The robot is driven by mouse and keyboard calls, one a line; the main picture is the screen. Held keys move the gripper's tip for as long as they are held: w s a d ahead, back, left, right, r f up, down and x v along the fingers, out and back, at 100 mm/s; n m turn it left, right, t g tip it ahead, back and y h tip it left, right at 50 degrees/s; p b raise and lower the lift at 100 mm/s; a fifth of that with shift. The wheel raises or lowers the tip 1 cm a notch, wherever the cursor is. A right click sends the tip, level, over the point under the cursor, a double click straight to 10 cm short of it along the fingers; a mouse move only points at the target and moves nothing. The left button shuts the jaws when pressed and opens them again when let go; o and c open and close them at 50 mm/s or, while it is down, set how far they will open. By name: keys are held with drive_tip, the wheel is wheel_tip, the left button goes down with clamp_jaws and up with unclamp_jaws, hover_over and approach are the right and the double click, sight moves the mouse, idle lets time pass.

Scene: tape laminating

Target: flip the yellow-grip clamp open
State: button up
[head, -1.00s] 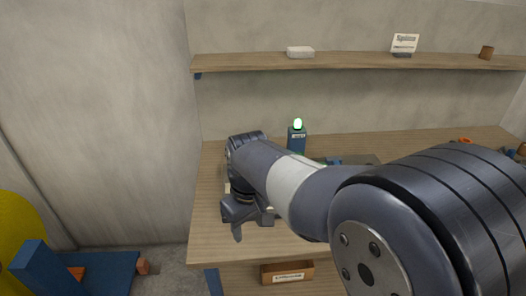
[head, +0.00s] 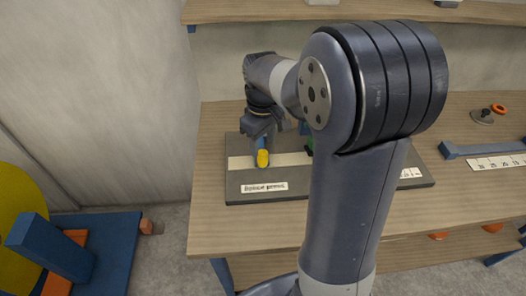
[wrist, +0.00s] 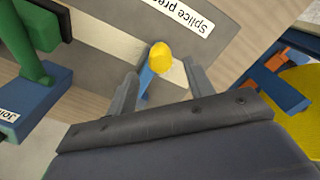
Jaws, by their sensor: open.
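The clamp's yellow grip (head: 262,158) sits at the end of a short blue lever on the left part of the grey press board (head: 290,196). In the wrist view the yellow grip (wrist: 160,57) and its blue lever (wrist: 146,84) lie between my two fingers, the grip slightly beyond the fingertips. My gripper (wrist: 156,72) is open, with a finger on each side and visible gaps to the lever. In the head view my gripper (head: 258,140) is right above the grip, and my wrist hides the clamp's base.
A "Splice press" label (head: 264,188) is on the board's front. A green part on a blue block (wrist: 35,92) stands left in the wrist view. A blue rail (head: 480,147) and orange ring (head: 498,108) lie on the table's right. The table's front left is clear.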

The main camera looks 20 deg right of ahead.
sight(263, 152)
wheel_tip(263, 152, down, 5)
idle(0.3)
clamp_jaws()
idle(0.5)
